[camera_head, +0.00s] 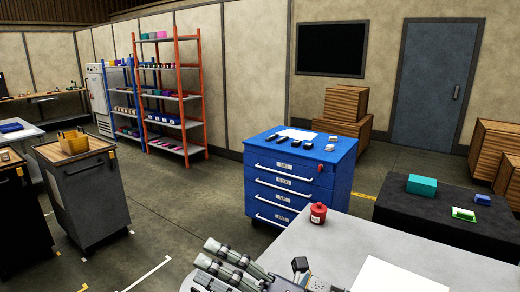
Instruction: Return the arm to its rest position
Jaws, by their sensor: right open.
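My right gripper (301,273) shows in part at the bottom edge of the head view, as black and grey parts in front of the pale worktable (400,235). It is open, and I see nothing held in it. The lower part of the gripper and most of the arm are cut off by the frame edge. My left gripper is not in view.
Grey-green tubular parts (238,258) lie left of the gripper; I cannot tell what they belong to. A red can (318,213) and a white sheet (398,277) are on the worktable. A blue drawer cabinet (285,192) stands behind.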

